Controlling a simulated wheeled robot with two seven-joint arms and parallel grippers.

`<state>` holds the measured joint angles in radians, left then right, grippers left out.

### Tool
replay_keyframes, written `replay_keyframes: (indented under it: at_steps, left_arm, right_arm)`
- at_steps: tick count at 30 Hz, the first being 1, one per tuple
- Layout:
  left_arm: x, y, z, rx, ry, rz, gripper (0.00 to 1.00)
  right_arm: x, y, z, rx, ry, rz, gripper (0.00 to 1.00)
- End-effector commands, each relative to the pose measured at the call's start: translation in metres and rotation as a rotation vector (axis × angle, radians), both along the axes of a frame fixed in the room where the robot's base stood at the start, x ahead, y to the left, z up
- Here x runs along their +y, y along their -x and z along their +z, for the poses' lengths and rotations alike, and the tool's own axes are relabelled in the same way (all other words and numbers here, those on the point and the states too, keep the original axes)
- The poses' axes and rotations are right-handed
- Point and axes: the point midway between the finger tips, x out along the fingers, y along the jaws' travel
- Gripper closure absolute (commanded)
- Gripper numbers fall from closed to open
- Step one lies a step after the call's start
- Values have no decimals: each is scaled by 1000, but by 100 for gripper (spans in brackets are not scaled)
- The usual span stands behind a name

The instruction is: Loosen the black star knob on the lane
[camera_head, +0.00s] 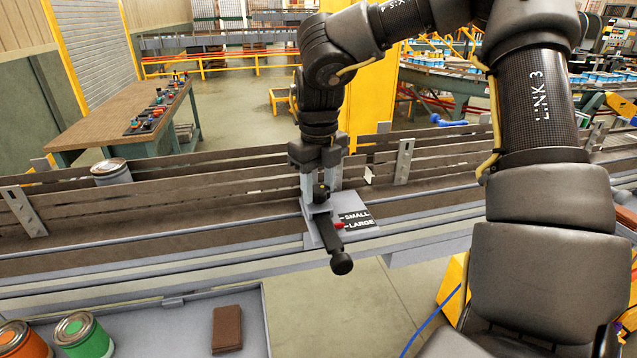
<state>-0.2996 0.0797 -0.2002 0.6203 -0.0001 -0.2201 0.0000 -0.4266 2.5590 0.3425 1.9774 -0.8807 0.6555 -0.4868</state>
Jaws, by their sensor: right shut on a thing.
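The black star knob (321,194) sits on a grey bracket at the lane's near side, and only part of it shows between the fingers. My right gripper (322,184) points down over the bracket and is shut on the knob. A black lever (333,243) with a round end juts toward me below the knob. My left gripper is not in view.
Guide rails (240,171) run along the lane behind the bracket. A can (110,171) stands on the lane at left. A grey tray (180,331) at lower left holds an orange can (22,340), a green can (84,338) and a brown block (227,328).

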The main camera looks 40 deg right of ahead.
Motion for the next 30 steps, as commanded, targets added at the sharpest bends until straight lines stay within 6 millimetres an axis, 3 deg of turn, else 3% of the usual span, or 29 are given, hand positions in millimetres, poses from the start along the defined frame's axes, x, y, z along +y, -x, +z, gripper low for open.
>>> replay_keyframes:
  at_steps: [13, 30]
  left_arm:
    - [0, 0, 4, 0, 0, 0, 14]
    - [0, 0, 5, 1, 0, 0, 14]
  right_arm:
    - [1, 2, -3, 10, -4, 265, 81]
    - [1, 2, -4, 10, -5, 321, 81]
